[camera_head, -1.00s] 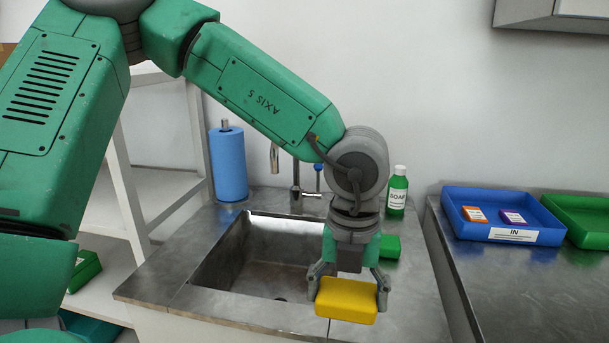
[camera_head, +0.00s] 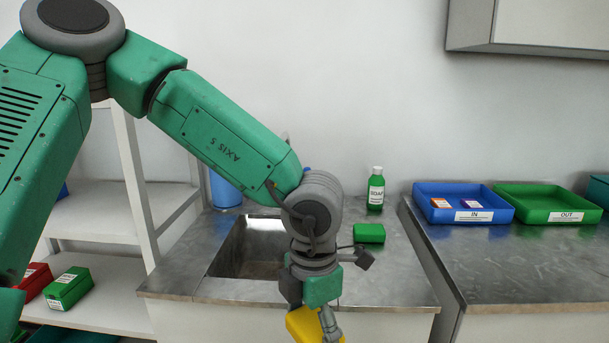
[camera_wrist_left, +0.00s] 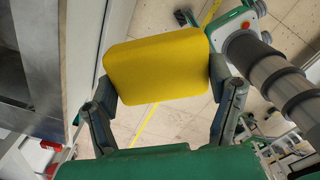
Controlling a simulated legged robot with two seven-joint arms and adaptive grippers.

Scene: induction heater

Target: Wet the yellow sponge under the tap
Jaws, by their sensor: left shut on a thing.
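The yellow sponge (camera_head: 303,325) is low in the head view, in front of the counter's front edge, partly hidden by my left gripper (camera_head: 318,322). In the left wrist view the sponge (camera_wrist_left: 157,67) sits between both fingers of my left gripper (camera_wrist_left: 162,90), which is shut on it. Below the sponge there the floor shows. The sink basin (camera_head: 232,262) is behind and to the left of the gripper. The tap is almost wholly hidden behind my left arm. My right gripper is not in view.
A green sponge (camera_head: 369,233) and a soap bottle (camera_head: 376,190) stand on the counter right of the sink. A blue roll (camera_head: 224,192) is behind the sink. A blue IN tray (camera_head: 440,213) and green OUT tray (camera_head: 530,210) are on the right counter. Shelves (camera_head: 110,281) stand at left.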

